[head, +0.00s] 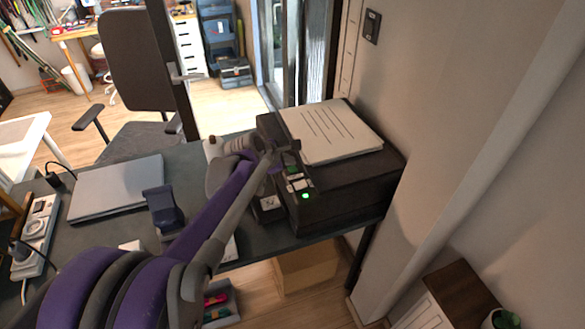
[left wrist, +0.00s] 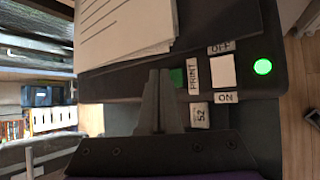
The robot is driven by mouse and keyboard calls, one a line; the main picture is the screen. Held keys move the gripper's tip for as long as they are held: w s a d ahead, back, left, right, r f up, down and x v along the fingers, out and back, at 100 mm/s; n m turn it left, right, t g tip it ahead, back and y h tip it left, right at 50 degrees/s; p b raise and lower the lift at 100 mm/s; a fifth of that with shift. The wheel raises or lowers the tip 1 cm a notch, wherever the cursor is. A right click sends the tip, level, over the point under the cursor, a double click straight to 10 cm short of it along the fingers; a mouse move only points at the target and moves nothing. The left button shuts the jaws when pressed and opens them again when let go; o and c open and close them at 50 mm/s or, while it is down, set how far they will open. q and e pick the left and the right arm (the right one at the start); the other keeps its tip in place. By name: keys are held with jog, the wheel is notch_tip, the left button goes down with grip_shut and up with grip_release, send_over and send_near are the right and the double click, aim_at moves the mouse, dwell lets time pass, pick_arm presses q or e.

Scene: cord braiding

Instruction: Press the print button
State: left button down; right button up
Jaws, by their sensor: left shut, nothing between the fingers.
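The black printer (head: 345,190) stands at the right end of the dark desk, with printed sheets (head: 330,130) on top. Its green print button (left wrist: 177,77) sits beside a PRINT label (left wrist: 193,77); the button also shows in the head view (head: 292,169). A white switch (left wrist: 222,71) lies between OFF and ON labels, and a green light (left wrist: 262,66) glows beside it. My left gripper (left wrist: 160,74) is shut and empty, its tips right beside the button and partly over its edge. I cannot tell whether they touch it. My right gripper is not in view.
A closed laptop (head: 117,187), a dark stand (head: 163,210) and a power strip (head: 36,236) are on the desk left of my arm. A wall (head: 440,120) rises close to the printer's right. An office chair (head: 140,75) stands behind the desk.

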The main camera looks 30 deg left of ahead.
aim_at(290, 172)
pick_arm(q)
jog(key=shift+r+p, duration=1.4)
jog(key=shift+r, duration=1.2)
jog(key=shift+f, duration=0.1)
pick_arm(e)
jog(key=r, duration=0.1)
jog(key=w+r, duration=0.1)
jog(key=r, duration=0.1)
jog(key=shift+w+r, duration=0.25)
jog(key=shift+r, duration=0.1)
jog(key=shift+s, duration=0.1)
pick_arm(q)
jog(key=shift+s+d, duration=0.2)
jog(key=shift+d, duration=0.1)
jog(key=s+d+f+m+g, duration=0.1)
jog(key=s+d+f+m, duration=0.1)
jog(key=s+d+m, duration=0.3)
jog(key=s+d+f+m+g, duration=0.1)
jog(key=s+d+f+m, duration=0.2)
jog(key=s+m, duration=0.9)
jog(key=s+d+f+m+g, duration=0.1)
jog(key=s+d+f+m, duration=0.2)
jog(key=s+d+m, duration=0.4)
jog(key=shift+s+f+m+g+y, duration=0.3)
jog(key=shift+s+m+y, duration=0.1)
jog(key=shift+s+m, duration=0.65)
